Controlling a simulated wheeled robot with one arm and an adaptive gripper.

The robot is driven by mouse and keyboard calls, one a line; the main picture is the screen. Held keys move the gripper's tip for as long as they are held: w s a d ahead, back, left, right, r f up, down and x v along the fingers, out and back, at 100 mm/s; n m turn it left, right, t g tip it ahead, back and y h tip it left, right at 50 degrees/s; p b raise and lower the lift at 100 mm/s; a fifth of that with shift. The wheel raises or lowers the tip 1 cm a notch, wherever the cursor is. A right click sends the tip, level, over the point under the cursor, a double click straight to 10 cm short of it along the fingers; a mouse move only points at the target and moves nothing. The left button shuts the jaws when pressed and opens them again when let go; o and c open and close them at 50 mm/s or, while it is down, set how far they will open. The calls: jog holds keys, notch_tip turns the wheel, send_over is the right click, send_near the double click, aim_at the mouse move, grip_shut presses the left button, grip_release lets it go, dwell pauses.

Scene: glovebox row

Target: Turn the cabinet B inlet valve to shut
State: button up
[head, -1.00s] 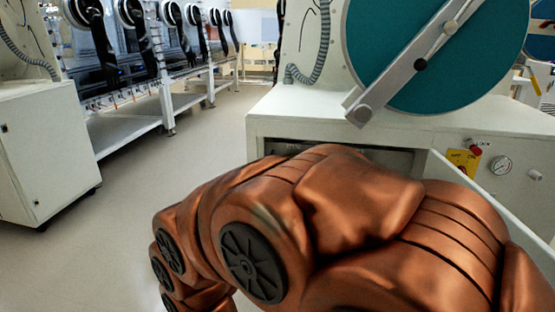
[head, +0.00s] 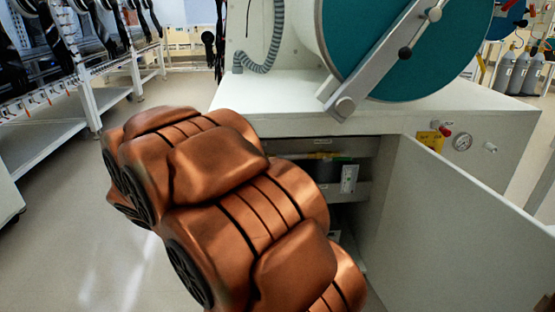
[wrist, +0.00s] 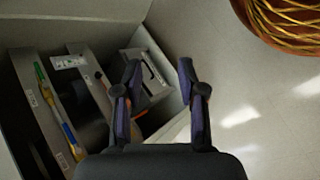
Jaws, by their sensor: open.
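The open white cabinet (head: 390,125) stands under the large teal round door. Inside it, a yellow and green piece (head: 322,155) and a white tagged plate (head: 349,178) show. In the wrist view, a thin line with green, yellow and blue parts (wrist: 62,125) runs along the panels at left, with small white labels. I cannot tell which part is the inlet valve. My gripper (wrist: 158,80) is open and empty, in front of the cabinet opening, with its left finger overlapping an orange part (wrist: 138,104) in view. My arm hides the gripper in the head view.
The cabinet's hinged door (head: 455,225) stands open at right. A pressure gauge (head: 462,142) and red knob (head: 445,131) are on the front. A brown round container with yellow cables (wrist: 285,22) is at upper right in the wrist view. Floor at left is clear.

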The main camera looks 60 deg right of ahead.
jog(key=shift+w+d+r+n+t+h+p, duration=0.45)
jog(key=shift+w+d+h, duration=1.1)
jog(key=shift+w+d, duration=2.95)
jog(key=shift+w+d+r+n+t+h+p, duration=0.1)
jog(key=shift+w+d+n+t+h+p, duration=0.95)
jog(key=shift+d, duration=6.15)
jog(key=shift+w+d+r+m+h+b, duration=0.35)
jog(key=shift+w+d+h, duration=1.75)
jog(key=shift+w+d, duration=2.7)
jog(key=shift+s+d, duration=1.05)
grip_shut()
